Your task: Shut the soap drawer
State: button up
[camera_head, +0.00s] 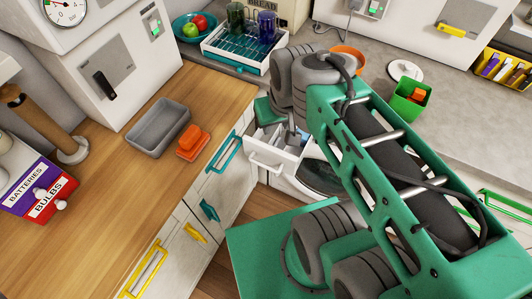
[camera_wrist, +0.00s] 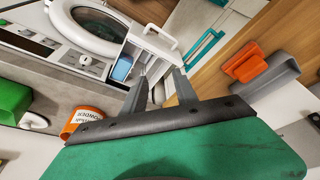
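The soap drawer (camera_head: 272,152) is pulled out from the white machine under the counter, with a white loop handle on its front. In the wrist view the open drawer (camera_wrist: 135,57) shows a blue insert inside, and its handle (camera_wrist: 162,35) is at the far end. My gripper (camera_wrist: 160,76) is open, with its two fingers apart and nothing visible between them. Its fingertips point toward the drawer; I cannot tell if they touch it. In the head view my arm hides part of the gripper and the machine.
The machine's round door (camera_head: 322,177) is below the drawer. A cabinet with a teal handle (camera_head: 224,152) stands close to the left. The wooden counter holds a grey tub (camera_head: 158,127) and an orange sponge (camera_head: 193,143).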

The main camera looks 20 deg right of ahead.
aim_at(270, 150)
jog(key=k, duration=1)
jog(key=u, duration=0.85)
jog(key=i, duration=0.9)
jog(key=u, duration=0.95)
